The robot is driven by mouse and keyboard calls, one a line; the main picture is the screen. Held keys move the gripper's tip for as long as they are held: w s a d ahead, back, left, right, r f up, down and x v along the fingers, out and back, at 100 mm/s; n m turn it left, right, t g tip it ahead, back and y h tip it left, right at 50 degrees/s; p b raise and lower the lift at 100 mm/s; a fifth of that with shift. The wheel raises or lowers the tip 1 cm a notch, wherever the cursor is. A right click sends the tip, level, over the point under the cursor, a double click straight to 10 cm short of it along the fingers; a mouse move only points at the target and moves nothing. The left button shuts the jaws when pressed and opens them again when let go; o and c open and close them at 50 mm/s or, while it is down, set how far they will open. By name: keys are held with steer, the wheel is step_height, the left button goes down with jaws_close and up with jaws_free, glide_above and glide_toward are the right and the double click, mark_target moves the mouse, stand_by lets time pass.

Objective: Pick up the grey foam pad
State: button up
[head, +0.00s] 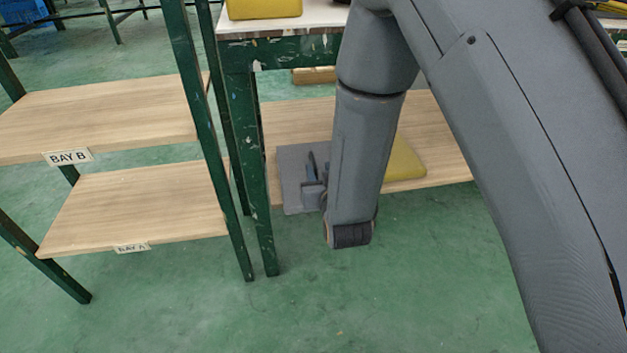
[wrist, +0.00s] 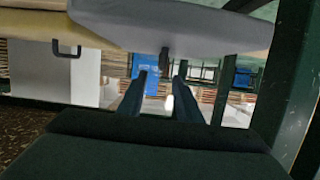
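The grey foam pad (head: 292,190) lies flat at the left end of the workbench's lower shelf. In the wrist view, which looks upside down, it fills the top middle (wrist: 160,28). A small dark handle (wrist: 165,54) stands out from its face. My gripper (head: 318,160) is over the pad in the head view, and my forearm covers the pad's right side. In the wrist view my gripper's two fingers (wrist: 164,72) are apart, with the handle showing in line with the gap between them. I cannot tell whether the handle is between the fingertips or beyond them.
A yellow pad (head: 408,162) lies right of the grey one; its handle (wrist: 66,50) shows in the wrist view. A green workbench leg (head: 257,180) stands close left of the grey pad. The BAY B shelf (head: 110,115) and the shelf below it (head: 140,205) are empty.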

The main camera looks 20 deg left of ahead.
mark_target(313, 159)
steer(key=shift+w+a+f+t, duration=0.2)
steer(key=shift+f+t, duration=0.1)
steer(key=shift+f, duration=0.25)
steer(key=shift+w+a+f+b, duration=0.1)
steer(key=shift+w+a+b, duration=0.1)
steer(key=shift+b, duration=0.2)
steer(key=b+x, duration=0.3)
steer(key=x, duration=0.3)
steer(key=shift+b, duration=0.4)
steer(key=shift+w+a, duration=0.3)
steer(key=shift+w, duration=0.1)
steer(key=shift+c, duration=0.5)
jaws_close()
